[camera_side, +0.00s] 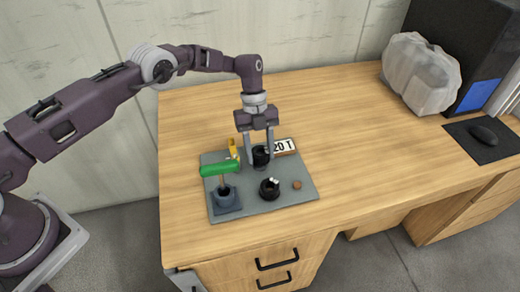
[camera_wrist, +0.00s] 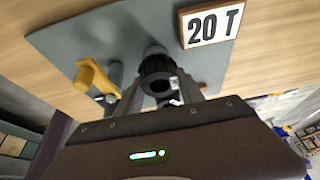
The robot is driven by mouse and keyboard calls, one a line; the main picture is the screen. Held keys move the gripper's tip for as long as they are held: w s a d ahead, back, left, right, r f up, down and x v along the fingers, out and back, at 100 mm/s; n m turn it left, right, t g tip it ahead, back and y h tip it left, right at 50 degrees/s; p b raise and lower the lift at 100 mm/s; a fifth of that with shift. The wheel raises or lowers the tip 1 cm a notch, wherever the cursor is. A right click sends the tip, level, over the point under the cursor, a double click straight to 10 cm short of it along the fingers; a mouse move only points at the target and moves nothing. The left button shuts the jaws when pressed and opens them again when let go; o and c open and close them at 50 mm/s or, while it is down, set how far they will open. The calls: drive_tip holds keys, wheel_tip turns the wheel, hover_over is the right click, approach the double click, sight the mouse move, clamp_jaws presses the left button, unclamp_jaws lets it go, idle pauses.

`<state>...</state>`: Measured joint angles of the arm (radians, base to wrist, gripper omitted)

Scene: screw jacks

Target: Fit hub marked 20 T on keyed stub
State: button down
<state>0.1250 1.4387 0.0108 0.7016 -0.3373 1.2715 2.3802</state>
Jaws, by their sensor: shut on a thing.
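My gripper (camera_side: 260,157) points down over the grey plate, with its two fingers closed on a black hub (camera_side: 261,155). In the wrist view the hub (camera_wrist: 158,75) shows ribbed sides and a dark round bore between the fingers. A grey round post (camera_wrist: 154,52) shows just beyond it; I cannot tell whether the hub is clear of it or seated. The sign reading 20 T (camera_side: 284,147) stands beside the held hub, and it is large in the wrist view (camera_wrist: 211,24). A second black part with a white top piece (camera_side: 270,188) stands nearer the plate's front.
The grey plate (camera_side: 290,202) lies on the wooden desk. A small brown disc (camera_side: 297,184) lies at right. The desk's middle is clear.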

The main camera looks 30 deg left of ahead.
drive_tip(key=shift+f, duration=0.6)
drive_tip(key=c, duration=0.7)
unclamp_jaws()
drive_tip(key=shift+o, duration=0.2)
drive_tip(key=v, duration=0.7)
